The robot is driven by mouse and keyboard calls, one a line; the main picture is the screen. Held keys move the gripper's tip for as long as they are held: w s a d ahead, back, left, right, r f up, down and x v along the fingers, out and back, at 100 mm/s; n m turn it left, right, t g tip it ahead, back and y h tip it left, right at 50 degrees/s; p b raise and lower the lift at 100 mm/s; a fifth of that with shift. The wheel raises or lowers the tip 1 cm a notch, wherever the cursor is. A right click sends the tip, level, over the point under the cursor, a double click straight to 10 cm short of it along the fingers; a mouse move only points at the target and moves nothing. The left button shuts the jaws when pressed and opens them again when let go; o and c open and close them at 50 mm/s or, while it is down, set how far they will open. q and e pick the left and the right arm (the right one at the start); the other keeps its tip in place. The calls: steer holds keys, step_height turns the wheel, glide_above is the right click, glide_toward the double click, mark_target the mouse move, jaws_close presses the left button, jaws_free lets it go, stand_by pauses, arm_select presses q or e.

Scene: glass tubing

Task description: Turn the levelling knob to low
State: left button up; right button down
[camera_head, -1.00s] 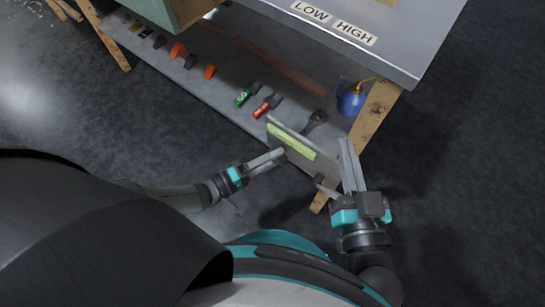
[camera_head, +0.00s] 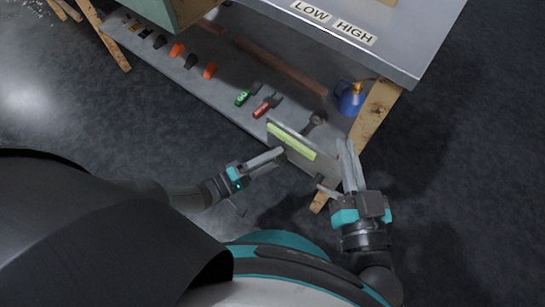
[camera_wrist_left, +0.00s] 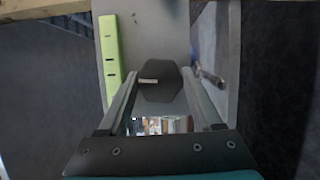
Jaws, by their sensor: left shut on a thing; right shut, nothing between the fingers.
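The levelling knob (camera_wrist_left: 160,84) is dark and many-sided in the left wrist view, with a pale pointer line lying roughly level and reaching towards its left side. It sits on a grey upright panel (camera_head: 322,169) with a yellow-green strip (camera_head: 291,141). My left gripper (camera_head: 281,154) is shut on the knob, one finger on each side. In the head view the fingers mostly hide the knob. My right gripper (camera_head: 346,146) is shut and empty, beside the panel's right end. Labels LOW (camera_head: 310,12) and HIGH (camera_head: 355,33) are on the bench edge.
A lower shelf (camera_head: 215,92) holds several orange and dark pieces, a green item (camera_head: 243,97), a red item (camera_head: 264,106) and a blue can (camera_head: 351,99). A wooden leg (camera_head: 374,112) stands close to my right gripper. Dark floor is clear at the right.

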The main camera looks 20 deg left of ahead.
arm_select(q)
steer(key=o, duration=1.4)
steer(key=shift+c, duration=0.2)
steer(key=shift+a, duration=0.1)
steer(key=v, duration=1.5)
steer(key=shift+r, duration=0.15)
